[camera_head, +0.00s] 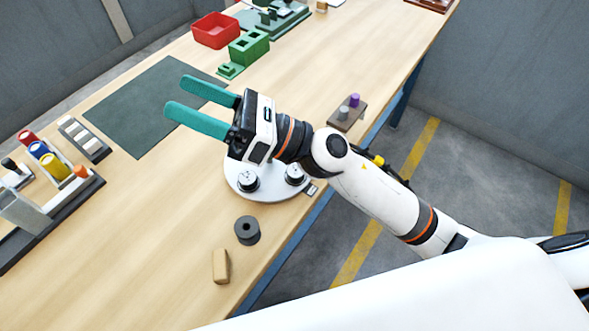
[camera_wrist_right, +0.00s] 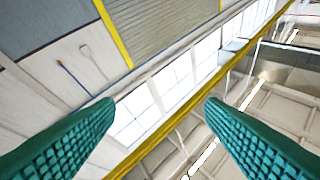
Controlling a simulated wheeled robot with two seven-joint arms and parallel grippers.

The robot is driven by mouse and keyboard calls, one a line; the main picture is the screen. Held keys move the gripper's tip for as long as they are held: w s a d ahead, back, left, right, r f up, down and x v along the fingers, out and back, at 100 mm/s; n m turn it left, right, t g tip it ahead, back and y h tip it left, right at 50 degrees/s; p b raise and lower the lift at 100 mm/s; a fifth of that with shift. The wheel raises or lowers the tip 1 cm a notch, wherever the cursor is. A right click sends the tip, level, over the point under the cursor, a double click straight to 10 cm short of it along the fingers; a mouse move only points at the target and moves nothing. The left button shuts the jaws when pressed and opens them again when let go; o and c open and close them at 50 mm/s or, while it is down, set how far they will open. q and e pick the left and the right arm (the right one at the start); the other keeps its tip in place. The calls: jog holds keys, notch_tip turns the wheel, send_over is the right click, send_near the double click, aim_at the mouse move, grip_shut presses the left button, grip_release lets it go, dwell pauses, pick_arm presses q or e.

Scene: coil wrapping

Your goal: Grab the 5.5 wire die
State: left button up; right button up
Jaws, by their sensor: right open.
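No marking that reads 5.5 can be made out, so I cannot tell which piece is the 5.5 wire die. A small brown block (camera_head: 339,121) near the table's right edge holds a grey cylinder (camera_head: 344,113) and a purple cylinder (camera_head: 354,100). My right gripper (camera_head: 178,95) is open and empty, its teal fingers pointing left above the dark green mat. In the right wrist view its open fingers (camera_wrist_right: 160,104) face the wall and windows, with no object between them. My left gripper is not in view.
Below my right arm is a white round base (camera_head: 265,190) with dark knobs. The green mat (camera_head: 140,115) is bare.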

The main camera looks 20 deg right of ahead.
jog(key=s+a+f+n+g, duration=0.2)
jog(key=s+a+n+g, duration=0.15)
jog(key=n+g, duration=0.5)
jog(key=n+h+p, duration=0.3)
jog(key=n+h, duration=1.5)
jog(key=h, duration=0.4)
send_over(296, 174)
jog(key=shift+t, duration=0.45)
jog(key=f, duration=2.1)
jog(key=shift+d+f, duration=0.25)
jog(key=f, duration=0.1)
jog(key=f+p, duration=0.1)
jog(key=f, duration=0.1)
jog(key=f+p, duration=0.1)
jog(key=shift+w+a+f, duration=0.15)
jog(key=shift+w+f, duration=0.15)
jog(key=shift+f, duration=0.1)
jog(key=shift+w+f, duration=0.1)
jog(key=shift+f, duration=0.2)
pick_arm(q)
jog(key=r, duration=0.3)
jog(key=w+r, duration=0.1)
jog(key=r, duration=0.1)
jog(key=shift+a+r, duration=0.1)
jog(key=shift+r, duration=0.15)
pick_arm(e)
jog(key=c, duration=1.2)
